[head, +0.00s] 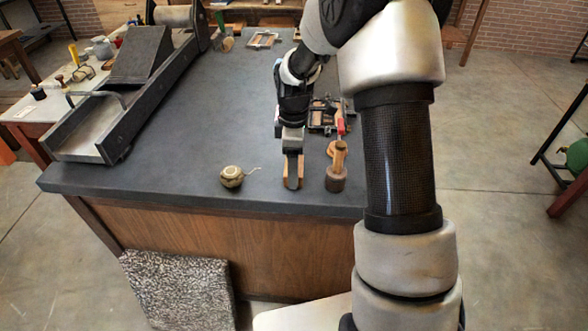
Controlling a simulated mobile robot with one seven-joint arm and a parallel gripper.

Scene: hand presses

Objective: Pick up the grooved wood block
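A light orange-brown wood piece, which looks like the grooved wood block (286,182), is near the front edge of the dark table in the head view. My gripper (293,181) points down right at it. A dark finger covers the middle of the block, and wood shows as narrow strips on both sides. The second finger is hidden, so I cannot tell whether the fingers are open or closed on the block. I also cannot tell whether the block touches the table.
A wooden-handled tool (336,178) stands close right of my gripper. A ball of twine (232,177) lies to the left. A metal frame (325,115) is behind. A large press bed (95,130) fills the table's left side. The dark tabletop (200,130) between is clear.

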